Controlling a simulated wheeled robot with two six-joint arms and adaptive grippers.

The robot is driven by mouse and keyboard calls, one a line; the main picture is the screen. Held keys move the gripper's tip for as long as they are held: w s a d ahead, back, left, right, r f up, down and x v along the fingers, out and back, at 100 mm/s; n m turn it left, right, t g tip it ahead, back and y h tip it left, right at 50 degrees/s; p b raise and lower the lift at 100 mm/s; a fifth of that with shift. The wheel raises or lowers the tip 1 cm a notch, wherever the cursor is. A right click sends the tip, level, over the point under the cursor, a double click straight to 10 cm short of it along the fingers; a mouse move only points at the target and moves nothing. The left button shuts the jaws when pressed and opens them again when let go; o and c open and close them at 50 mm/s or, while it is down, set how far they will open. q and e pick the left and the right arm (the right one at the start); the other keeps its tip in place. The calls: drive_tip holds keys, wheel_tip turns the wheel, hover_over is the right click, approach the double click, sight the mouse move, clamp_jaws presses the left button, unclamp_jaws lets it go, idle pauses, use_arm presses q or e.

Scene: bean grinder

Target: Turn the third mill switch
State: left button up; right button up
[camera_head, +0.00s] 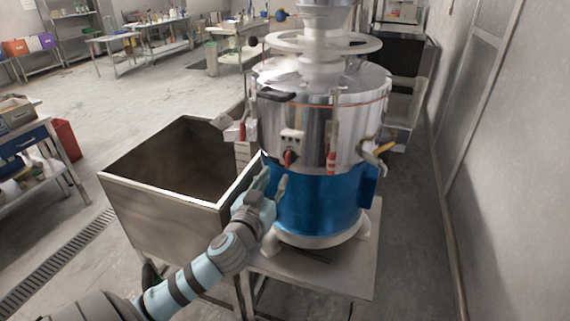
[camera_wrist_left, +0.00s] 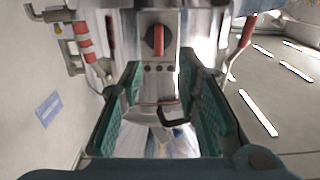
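The mill (camera_head: 322,115) is a steel drum with a blue lower body (camera_head: 318,205). A red switch knob (camera_head: 290,158) sits on a light plate on its front; I cannot tell whether it is the third switch. In the left wrist view the red knob (camera_wrist_left: 158,40) appears as an upright bar on a dark round base, with small dark dots below it. My left gripper (camera_head: 272,182) is in front of the blue body, just below the knob. In the wrist view its green-padded fingers (camera_wrist_left: 165,82) are spread with nothing between them, apart from the knob. My right gripper is not in view.
An open metal bin (camera_head: 170,210) stands left of the mill, close to my left arm. Red-gripped levers (camera_head: 331,162) and a yellow-tipped spout handle (camera_head: 384,147) stick out from the drum. The mill stands on a metal table (camera_head: 350,275). A wall (camera_head: 510,180) is at the right.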

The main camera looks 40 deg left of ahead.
sight(287, 161)
use_arm(q)
drive_tip(key=x, duration=0.8)
drive_tip(key=shift+w, duration=0.25)
drive_tip(key=shift+d+f, duration=0.1)
clamp_jaws()
